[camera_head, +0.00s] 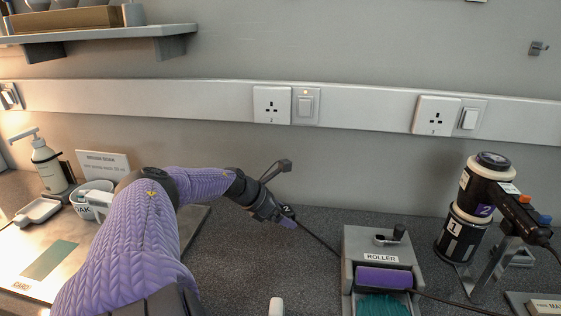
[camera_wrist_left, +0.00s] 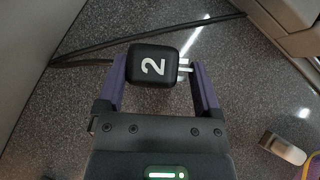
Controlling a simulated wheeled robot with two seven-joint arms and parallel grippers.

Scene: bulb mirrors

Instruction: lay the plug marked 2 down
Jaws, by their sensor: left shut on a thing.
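The plug marked 2 is a black block with a white 2 in the left wrist view (camera_wrist_left: 152,66), with metal pins pointing right and a dark cord leaving on its left. My left gripper (camera_wrist_left: 160,75) is shut on it, with one purple finger on each side. In the head view the plug (camera_head: 288,210) shows small at the end of my left arm, by the left gripper (camera_head: 284,218), over the dark speckled worktop (camera_head: 255,270). Its cord runs down to the right towards the roller unit. I cannot tell whether the plug touches the worktop. My right gripper is out of view.
The grey roller unit (camera_head: 360,245) stands to the right of the gripper. Wall sockets (camera_head: 271,105) and (camera_head: 437,115) are behind. A board (camera_head: 25,255) lies left. Bare worktop lies in front of the gripper.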

